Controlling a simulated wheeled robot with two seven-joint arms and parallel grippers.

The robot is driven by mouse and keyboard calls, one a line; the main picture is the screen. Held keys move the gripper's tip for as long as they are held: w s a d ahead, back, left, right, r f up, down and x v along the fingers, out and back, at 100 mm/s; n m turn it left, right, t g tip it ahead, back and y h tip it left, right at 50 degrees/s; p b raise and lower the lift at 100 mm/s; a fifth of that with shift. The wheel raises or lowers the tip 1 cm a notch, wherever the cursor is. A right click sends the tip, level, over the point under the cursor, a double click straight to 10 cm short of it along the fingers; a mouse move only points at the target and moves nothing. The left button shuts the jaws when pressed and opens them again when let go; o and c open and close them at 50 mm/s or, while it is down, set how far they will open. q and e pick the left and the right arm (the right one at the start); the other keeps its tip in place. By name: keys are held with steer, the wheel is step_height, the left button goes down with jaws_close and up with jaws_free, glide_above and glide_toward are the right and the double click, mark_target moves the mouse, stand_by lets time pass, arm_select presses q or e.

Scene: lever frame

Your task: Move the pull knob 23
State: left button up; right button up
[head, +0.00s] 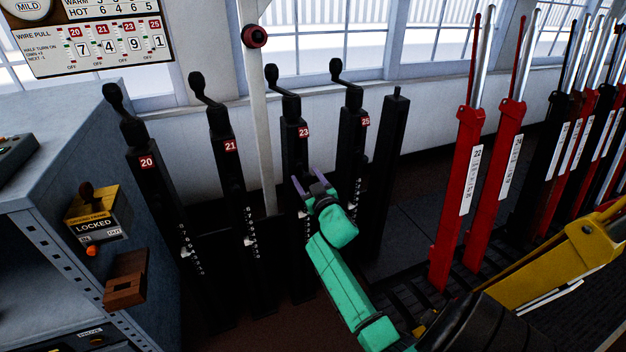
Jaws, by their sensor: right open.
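The black post labelled 23 (294,154) stands upright in the middle, with a red number plate (303,132). Its crank on top ends in a black knob (271,72). My right gripper (308,181), with purple fingers on a green arm, is open in front of this post, below the number plate and well below the knob. It looks empty. I cannot tell whether its fingers touch the post. It hides part of the post's lower scale. My left gripper is not in view.
Similar cranked posts 20 (148,160), 21 (229,145) and 25 (353,120) stand beside post 23. A white pole (260,110) rises just left of it. Red levers (470,150) stand at the right. A grey cabinet (60,165) is at left.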

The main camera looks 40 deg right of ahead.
steer(key=v, duration=1.4)
steer(key=shift+p, duration=0.3)
